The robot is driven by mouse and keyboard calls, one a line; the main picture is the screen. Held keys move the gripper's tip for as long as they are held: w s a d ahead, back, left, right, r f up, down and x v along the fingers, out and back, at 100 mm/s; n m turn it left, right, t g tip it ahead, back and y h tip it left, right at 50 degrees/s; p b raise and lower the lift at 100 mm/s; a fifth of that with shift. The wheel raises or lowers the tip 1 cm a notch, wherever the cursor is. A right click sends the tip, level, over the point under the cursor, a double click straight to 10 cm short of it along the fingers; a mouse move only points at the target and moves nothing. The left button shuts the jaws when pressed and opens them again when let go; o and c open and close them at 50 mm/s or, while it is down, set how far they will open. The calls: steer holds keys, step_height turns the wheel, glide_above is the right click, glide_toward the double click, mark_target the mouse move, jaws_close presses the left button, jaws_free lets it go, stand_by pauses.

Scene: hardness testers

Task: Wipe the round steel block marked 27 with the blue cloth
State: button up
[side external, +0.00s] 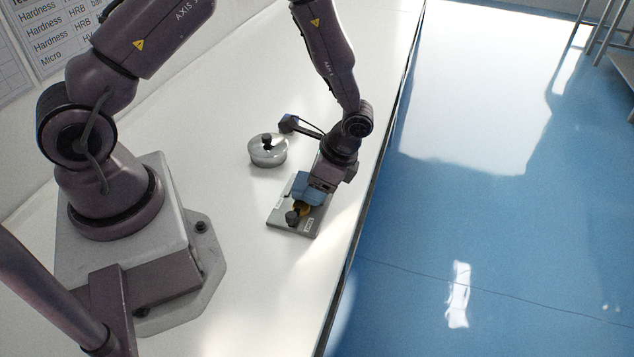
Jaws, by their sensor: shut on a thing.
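My gripper (313,184) points down at the far part of a flat grey tray (283,222) on the white bench. It is shut on the blue cloth (305,190), which hangs below the fingers over the tray. Whether the cloth touches anything under it cannot be told. I cannot make out a round steel block marked 27; the cloth and gripper hide part of the tray.
A round lidded dish (267,153) with a black knob stands behind and left of the tray. The bench's right edge runs close to the tray, with blue floor beyond. The bench left of the tray is clear.

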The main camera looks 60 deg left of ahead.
steer(key=shift+w+a, duration=0.95)
steer(key=shift+s+d, duration=1.4)
steer(key=shift+w+a, duration=1.45)
steer(key=shift+a+r, duration=0.1)
step_height(320, 180, up, 8)
